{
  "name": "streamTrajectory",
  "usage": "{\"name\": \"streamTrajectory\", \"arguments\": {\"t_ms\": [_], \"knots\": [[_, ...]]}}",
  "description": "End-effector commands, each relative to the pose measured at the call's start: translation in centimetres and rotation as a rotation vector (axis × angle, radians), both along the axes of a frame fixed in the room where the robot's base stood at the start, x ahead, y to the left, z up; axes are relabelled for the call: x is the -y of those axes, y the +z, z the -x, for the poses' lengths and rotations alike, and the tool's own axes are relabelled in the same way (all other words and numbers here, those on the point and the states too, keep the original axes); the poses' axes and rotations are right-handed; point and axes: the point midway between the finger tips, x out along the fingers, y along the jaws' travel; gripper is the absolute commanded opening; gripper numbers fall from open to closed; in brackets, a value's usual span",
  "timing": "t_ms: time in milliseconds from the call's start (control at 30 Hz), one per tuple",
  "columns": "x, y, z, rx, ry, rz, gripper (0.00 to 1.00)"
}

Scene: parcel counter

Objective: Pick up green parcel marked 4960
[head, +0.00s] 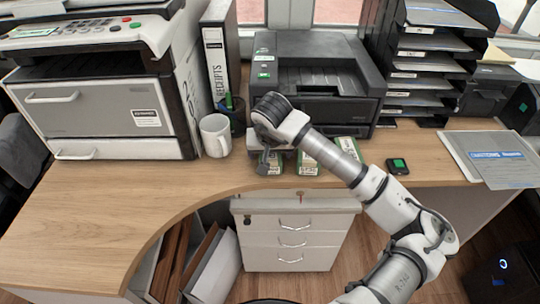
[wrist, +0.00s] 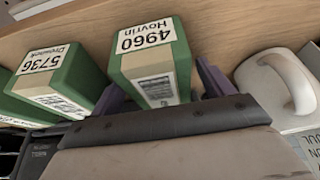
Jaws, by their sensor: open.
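The green parcel marked 4960 (wrist: 150,58) has a white label reading "4960 Hovrin" and stands between the two dark purple fingers of my open gripper (wrist: 163,88) in the wrist view. No firm contact shows, and its lower part is hidden by my gripper's body. In the head view, my gripper (head: 265,160) is over the leftmost green parcel (head: 275,167) and hides much of it. A green parcel marked 5736 (wrist: 62,78) stands just to the left in the wrist view.
Other green parcels (head: 308,166) stand close by, before the black printer (head: 320,105). A white mug (head: 214,136) stands left of my gripper and shows at the right in the wrist view (wrist: 270,85). A small green-screened device (head: 397,166) lies right. The left desktop (head: 90,205) is clear.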

Motion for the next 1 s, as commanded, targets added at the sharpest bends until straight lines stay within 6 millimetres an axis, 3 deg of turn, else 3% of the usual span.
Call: {"name": "streamTrajectory", "arguments": {"t_ms": [633,1000], "knots": [[-0.02,-0.18,0.02,-0.001,0.0,0.0,0.8],[-0.01,-0.19,0.02,-0.001,0.0,0.0,0.33]]}}
